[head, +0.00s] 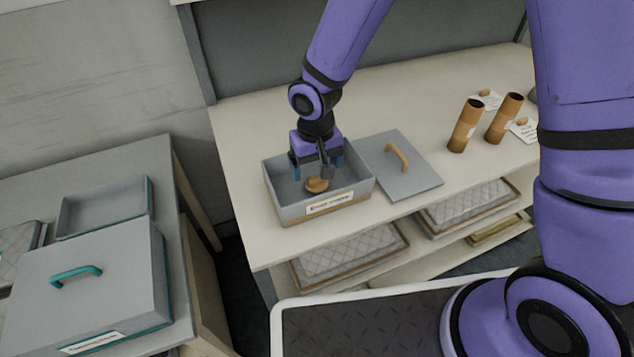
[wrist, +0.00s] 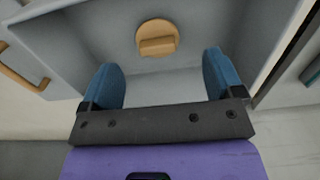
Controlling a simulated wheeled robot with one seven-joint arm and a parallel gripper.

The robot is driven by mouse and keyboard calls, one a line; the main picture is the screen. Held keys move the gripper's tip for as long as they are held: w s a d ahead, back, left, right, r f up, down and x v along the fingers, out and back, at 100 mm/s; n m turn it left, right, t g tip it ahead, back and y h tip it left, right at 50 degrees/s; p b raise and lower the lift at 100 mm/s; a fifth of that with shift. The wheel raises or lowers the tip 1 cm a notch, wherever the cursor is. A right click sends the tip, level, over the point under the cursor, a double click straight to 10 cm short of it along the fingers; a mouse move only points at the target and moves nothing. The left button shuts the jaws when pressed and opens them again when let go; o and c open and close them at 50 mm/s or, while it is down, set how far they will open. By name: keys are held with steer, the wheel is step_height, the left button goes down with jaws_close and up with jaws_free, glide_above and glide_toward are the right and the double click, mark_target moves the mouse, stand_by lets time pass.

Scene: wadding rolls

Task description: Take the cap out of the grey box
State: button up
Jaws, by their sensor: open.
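The grey box (head: 281,211) stands open on the white table, with a label on its front. The cap (head: 317,184) is a round tan disc with a raised grip bar and lies inside the box. In the wrist view the cap (wrist: 157,38) lies on the box floor, ahead of and between my fingers. My gripper (head: 310,172) reaches down into the box from above, behind the cap. In the wrist view my gripper (wrist: 164,75) has its two blue fingers wide apart with nothing between them. The fingers do not appear to touch the cap.
The grey lid with a tan handle (head: 414,171) lies right of the box. Two brown tubes (head: 465,126) (head: 504,118) stand farther right, near small tan caps and cards. Quilted pads (head: 350,253) lie on the shelf below. A teal-handled grey box (head: 95,285) stands on the left table.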

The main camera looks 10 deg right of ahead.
mark_target(317, 177)
steer(key=f, duration=0.5)
steer(key=shift+w+d, duration=0.15)
steer(key=shift+w, duration=0.05)
steer(key=c, duration=1)
